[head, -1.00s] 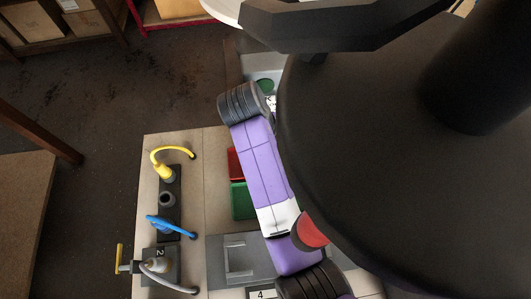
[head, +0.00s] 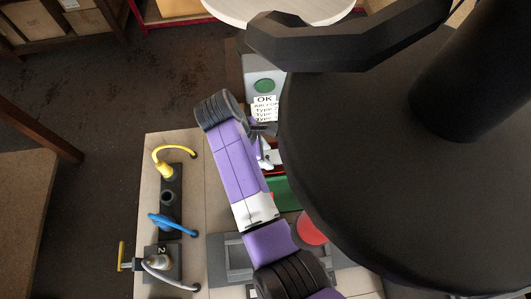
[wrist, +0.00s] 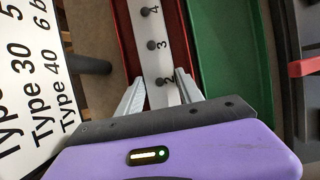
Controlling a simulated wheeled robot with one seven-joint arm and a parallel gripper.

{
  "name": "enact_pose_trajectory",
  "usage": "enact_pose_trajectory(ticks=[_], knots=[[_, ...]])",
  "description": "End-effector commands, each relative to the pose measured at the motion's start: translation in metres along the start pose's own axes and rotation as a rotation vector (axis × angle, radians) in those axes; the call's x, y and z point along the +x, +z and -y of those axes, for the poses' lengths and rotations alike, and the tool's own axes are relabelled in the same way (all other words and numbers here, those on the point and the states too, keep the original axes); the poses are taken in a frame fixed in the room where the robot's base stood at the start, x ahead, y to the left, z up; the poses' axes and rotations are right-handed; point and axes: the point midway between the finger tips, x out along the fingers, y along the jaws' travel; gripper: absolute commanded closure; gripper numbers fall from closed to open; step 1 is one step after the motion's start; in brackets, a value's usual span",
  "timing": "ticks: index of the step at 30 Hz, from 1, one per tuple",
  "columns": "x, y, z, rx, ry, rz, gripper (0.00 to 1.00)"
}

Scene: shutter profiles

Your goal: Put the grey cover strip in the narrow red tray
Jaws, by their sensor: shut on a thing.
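A pale grey strip (wrist: 160,48) with dark round spots and the numbers 2, 3 and 4 runs between the fingers of my gripper (wrist: 162,76) in the wrist view. My gripper is shut on this strip, which points away lengthwise. The narrow red tray (wrist: 127,42) shows along both sides of the strip, so the strip lines up over or inside it. I cannot tell whether the strip touches the tray floor. In the head view my gripper (head: 266,156) is partly hidden by my purple arm.
A green tray (wrist: 222,50) lies right beside the red one. A white label board (wrist: 30,85) with type lines stands at the left in the wrist view.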

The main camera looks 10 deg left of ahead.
Motion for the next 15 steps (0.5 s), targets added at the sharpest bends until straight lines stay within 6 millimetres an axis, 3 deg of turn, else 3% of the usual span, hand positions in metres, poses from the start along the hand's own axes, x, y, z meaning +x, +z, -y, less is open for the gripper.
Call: enact_pose_trajectory(ticks=[1, 2, 3, 15], knots=[[0.001, 0.0, -0.0002, 0.0, 0.0, 0.001, 1.0], [0.0016, -0.0003, 0.0002, 0.0, -0.001, 0.001, 0.53], [0.0015, -0.0003, 0.0002, 0.0, -0.001, 0.001, 0.48], [-0.0061, 0.0003, -0.0005, 0.001, 0.001, 0.0, 0.48]])
